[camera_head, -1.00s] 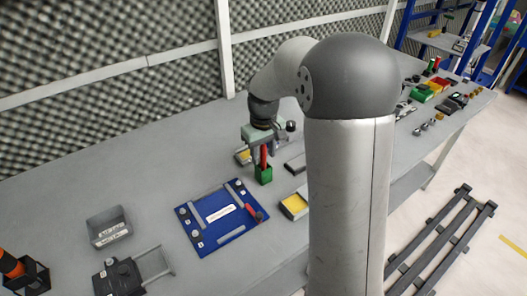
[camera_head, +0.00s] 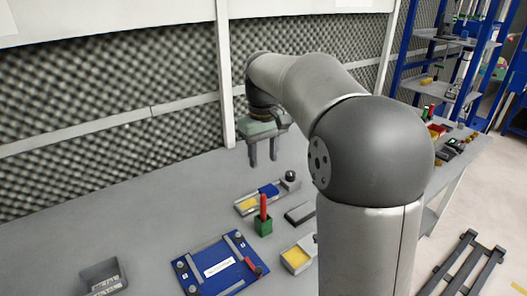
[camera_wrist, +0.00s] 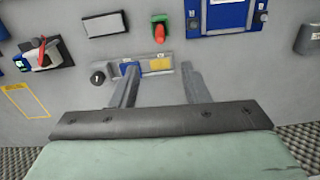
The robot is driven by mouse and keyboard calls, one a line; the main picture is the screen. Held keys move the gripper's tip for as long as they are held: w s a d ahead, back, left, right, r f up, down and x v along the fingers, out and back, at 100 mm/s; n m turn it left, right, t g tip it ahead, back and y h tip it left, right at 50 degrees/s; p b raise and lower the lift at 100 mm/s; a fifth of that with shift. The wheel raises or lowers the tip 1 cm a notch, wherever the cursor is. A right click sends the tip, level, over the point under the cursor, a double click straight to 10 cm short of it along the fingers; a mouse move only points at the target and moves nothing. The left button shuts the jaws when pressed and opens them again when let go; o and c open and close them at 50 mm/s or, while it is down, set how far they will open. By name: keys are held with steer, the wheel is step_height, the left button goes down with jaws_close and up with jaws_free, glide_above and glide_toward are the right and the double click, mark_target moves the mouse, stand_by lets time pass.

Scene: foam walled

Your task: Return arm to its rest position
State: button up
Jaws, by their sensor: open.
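My gripper (camera_head: 263,153) is raised above the grey table, at the foam wall, with its two fingers apart and nothing between them. In the wrist view my gripper (camera_wrist: 158,90) also shows open and empty.
A grey fixture (camera_head: 247,205) with yellow and blue parts lies near the green holder. A blue board (camera_head: 216,268), a yellow-topped box (camera_head: 296,259) and a grey bin (camera_head: 103,277) are on the table. The foam wall (camera_head: 180,130) stands close behind my gripper.

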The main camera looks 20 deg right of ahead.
steer(key=shift+r, duration=0.3)
